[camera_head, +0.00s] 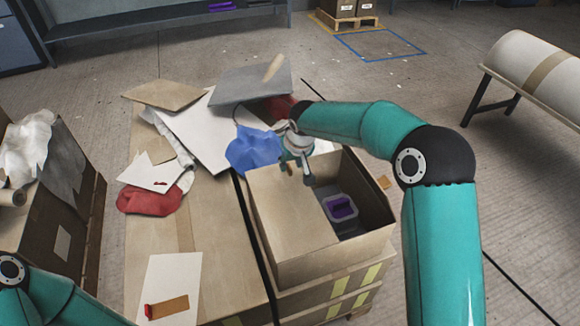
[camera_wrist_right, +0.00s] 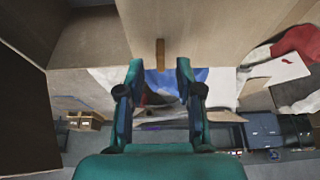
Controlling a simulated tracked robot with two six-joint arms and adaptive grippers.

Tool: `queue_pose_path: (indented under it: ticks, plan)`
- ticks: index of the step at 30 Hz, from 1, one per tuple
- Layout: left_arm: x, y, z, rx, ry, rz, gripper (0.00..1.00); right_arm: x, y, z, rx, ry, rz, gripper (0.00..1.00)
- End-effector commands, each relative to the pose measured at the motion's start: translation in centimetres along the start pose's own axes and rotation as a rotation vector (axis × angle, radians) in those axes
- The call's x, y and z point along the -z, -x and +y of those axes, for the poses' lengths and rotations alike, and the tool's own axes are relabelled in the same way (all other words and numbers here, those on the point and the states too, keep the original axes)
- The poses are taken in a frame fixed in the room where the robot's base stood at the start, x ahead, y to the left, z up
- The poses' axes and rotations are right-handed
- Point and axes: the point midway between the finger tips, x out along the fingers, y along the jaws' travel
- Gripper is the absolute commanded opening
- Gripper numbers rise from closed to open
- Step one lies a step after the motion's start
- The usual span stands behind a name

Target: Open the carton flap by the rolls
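An open-topped carton (camera_head: 320,255) stands on stacked boxes right of centre in the head view. A tan flap (camera_head: 290,215) covers the left part of its top; the right part is open. In the wrist view a broad cardboard panel (camera_wrist_right: 205,30), which looks like this flap, has a narrow brown tab (camera_wrist_right: 160,52). My right gripper (camera_head: 300,177) is at the carton's back edge. In the wrist view its fingertips (camera_wrist_right: 159,65) are apart, on either side of the tab's end; contact cannot be told. My left arm shows at lower left, its gripper out of frame.
A purple-and-grey item (camera_head: 341,208) sits inside the carton. Blue cloth (camera_head: 253,150), red cloth (camera_head: 152,200) and loose sheets (camera_head: 205,130) lie behind and left. A box with white cloth (camera_head: 28,142) and a roll end (camera_head: 12,193) stands at far left.

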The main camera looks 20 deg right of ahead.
Motion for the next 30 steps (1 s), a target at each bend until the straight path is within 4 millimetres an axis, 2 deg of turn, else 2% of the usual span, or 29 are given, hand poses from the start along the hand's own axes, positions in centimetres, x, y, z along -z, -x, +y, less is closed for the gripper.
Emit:
queue_pose_path:
  ticks: [1, 6, 17, 24, 30]
  plan:
    - [0.0, 0.0, 0.0, 0.000, 0.000, 0.000, 0.40, -0.1, -0.9, 0.0, 0.000, 0.000, -0.003, 0.35]
    - [0.0, -0.1, 0.0, 0.000, 0.000, 0.000, 0.40, 0.0, -2.5, -0.1, 0.001, 0.000, 0.000, 0.35]
    - [0.0, -0.1, 0.0, 0.000, 0.000, 0.000, 0.40, 0.1, -2.9, -0.1, 0.001, 0.001, 0.000, 0.35]
    - [0.0, -0.1, 0.0, 0.000, 0.000, 0.000, 0.40, 0.1, -2.9, -0.1, 0.001, 0.001, 0.000, 0.00]
    - [0.0, -0.1, 0.0, 0.000, 0.000, 0.000, 0.40, 0.1, -2.9, -0.1, 0.001, 0.001, 0.001, 0.00]
